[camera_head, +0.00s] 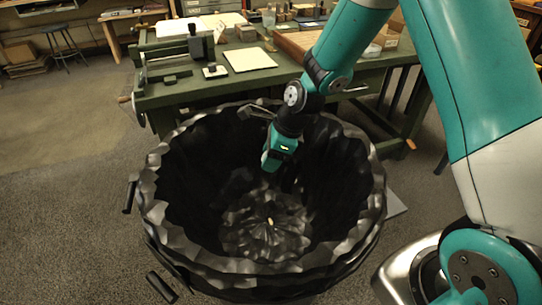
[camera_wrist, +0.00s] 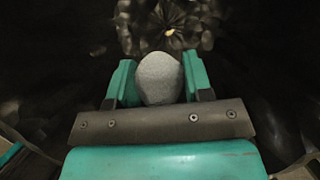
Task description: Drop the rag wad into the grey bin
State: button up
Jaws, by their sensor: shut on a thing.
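The rag wad (camera_wrist: 159,80) is a pale grey, smooth rounded lump in the wrist view. My gripper (camera_wrist: 158,72) is shut on it, with one teal finger on each side. In the head view my gripper (camera_head: 271,166) points down inside the mouth of the big bin (camera_head: 157,205), below its rim. The wad cannot be made out there. The bin is dark grey with a crumpled, faceted wall. Its floor shows below and in front of the gripper, and the wad is above it, apart from it.
A small pale spot (camera_head: 270,221) lies on the bin's floor. A green workbench (camera_head: 160,97) with a white sheet (camera_head: 249,60) and several tools stands just behind the bin. A stool (camera_head: 62,36) is at the far left. The carpeted floor on the left is clear.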

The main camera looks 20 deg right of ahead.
jog(key=o, duration=1)
jog(key=shift+c, duration=0.2)
jog(key=p+v, duration=0.3)
jog(key=v, duration=1.4)
jog(key=shift+r, duration=0.25)
